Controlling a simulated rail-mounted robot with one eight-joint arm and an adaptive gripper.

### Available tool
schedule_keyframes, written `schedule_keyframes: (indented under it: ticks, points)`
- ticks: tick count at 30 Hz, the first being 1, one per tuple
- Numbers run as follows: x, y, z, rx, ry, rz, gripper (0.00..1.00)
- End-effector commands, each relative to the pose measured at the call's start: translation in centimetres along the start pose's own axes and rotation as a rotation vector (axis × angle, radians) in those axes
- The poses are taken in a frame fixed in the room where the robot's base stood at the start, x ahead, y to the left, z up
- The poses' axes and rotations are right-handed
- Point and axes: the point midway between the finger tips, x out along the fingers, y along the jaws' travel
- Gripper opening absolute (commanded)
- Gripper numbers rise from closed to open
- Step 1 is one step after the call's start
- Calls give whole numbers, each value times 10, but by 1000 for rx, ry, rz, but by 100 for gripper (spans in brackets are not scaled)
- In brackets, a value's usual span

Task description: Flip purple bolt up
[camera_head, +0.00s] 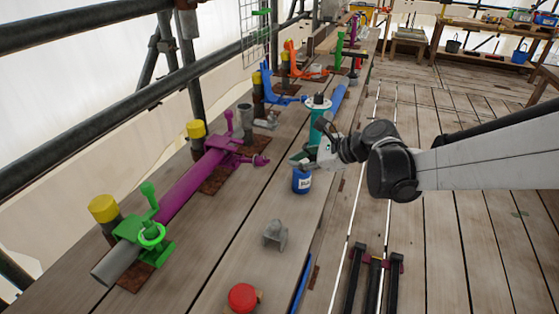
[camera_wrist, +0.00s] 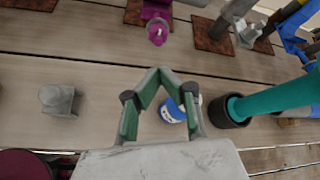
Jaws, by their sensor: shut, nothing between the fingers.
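The purple bolt (camera_head: 190,187) is a long purple bar lying along the planks at the left in the head view. One knobbed purple stem (camera_head: 229,124) stands up near its far end. A second purple knob (camera_head: 260,160) sticks out sideways, low, toward my gripper. That knob also shows at the top of the wrist view (camera_wrist: 157,32). My gripper (camera_head: 303,160) is to the right of the sideways knob, apart from it and above the planks. In the wrist view its green-padded fingers (camera_wrist: 158,73) meet at the tips, with nothing held.
A blue labelled can (camera_head: 302,180) is below my gripper, and a teal cylinder (camera_head: 317,120) stands close behind it. A green bolt assembly (camera_head: 150,235), a grey bracket (camera_head: 276,234) and a red knob (camera_head: 242,297) are nearer. A dark railing (camera_head: 100,115) runs along the left.

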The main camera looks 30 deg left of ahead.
Motion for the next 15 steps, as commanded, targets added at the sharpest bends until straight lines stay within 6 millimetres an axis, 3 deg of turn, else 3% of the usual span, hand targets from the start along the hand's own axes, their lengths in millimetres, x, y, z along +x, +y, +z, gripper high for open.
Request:
schedule_keyframes:
  ticks: [11,15]
  points:
    - [2,0,0,1,-1,0,0]
    - [13,0,0,0,-1,0,0]
